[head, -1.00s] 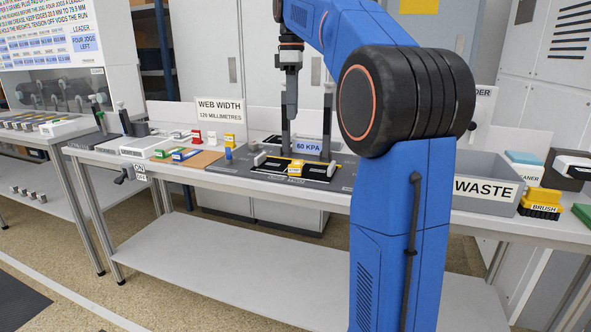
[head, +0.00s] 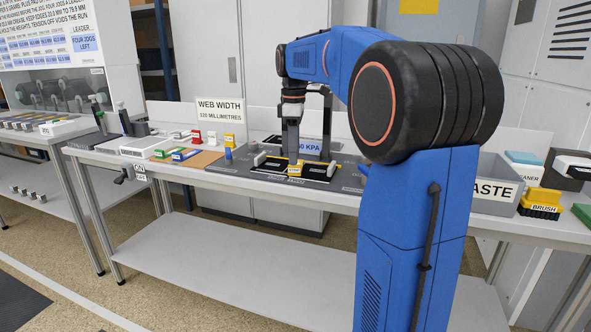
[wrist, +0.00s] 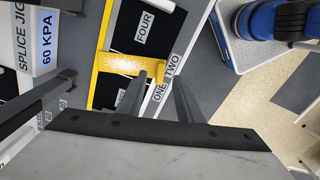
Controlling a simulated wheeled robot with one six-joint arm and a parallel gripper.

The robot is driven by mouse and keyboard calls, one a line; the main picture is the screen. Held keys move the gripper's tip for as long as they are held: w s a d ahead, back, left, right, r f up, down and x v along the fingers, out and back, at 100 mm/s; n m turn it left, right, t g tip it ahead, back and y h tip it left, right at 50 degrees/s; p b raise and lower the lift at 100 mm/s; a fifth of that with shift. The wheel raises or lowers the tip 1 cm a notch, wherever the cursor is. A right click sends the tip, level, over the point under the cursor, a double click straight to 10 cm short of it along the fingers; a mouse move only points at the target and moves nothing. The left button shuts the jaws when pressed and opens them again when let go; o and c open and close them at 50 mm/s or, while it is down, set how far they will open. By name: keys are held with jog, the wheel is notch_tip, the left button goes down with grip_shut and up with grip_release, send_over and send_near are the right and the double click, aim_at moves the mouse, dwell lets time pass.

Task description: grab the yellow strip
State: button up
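The yellow strip (head: 295,169) lies on the dark splice jig (head: 318,171) on the bench. In the wrist view the yellow strip (wrist: 120,63) runs across black material between the FOUR and ONE labels, with a longer yellow piece joining at its left end. My gripper (head: 293,156) points down just above the strip in the head view. In the wrist view my gripper (wrist: 160,78) has its two grey fingers apart, close to the strip's right end. Nothing shows held between them. Whether a finger touches the strip I cannot tell.
A grey upright with the 60 KPA sign (head: 311,146) stands close behind my gripper. The waste bin (head: 497,190) is at the right, partly behind my arm. Small blocks and a WEB WIDTH sign (head: 221,109) stand at the left.

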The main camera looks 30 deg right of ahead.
jog(key=shift+f, duration=1.45)
grip_shut()
jog(key=shift+r, duration=0.1)
